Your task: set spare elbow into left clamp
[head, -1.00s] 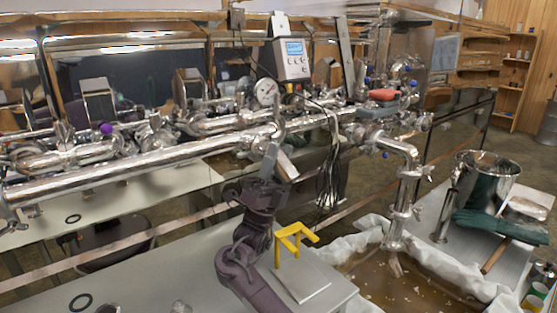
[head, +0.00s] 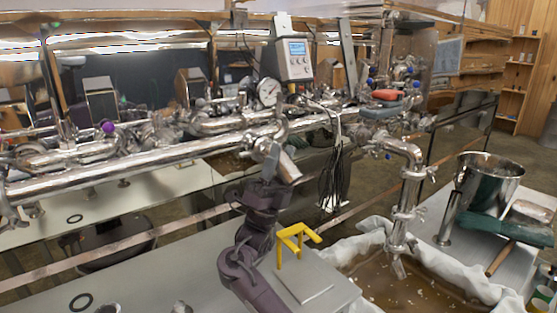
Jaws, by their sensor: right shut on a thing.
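My right gripper (head: 268,172) is at the end of the purple arm in the middle of the view, in front of the long steel pipe. It is shut on a shiny curved metal piece (head: 283,128), apparently the spare elbow, whose bend points up across the pipe. Fingers and pipe overlap it, so I cannot tell whether it touches the pipe. A clamp with a wing nut (head: 10,214) shows at the left end of the long pipe; I cannot tell whether it is the left clamp. My left gripper is not in view.
A steel pail (head: 487,180) and dark green gloves (head: 505,228) are at the right. A control box with a screen (head: 296,58) hangs above the pipe.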

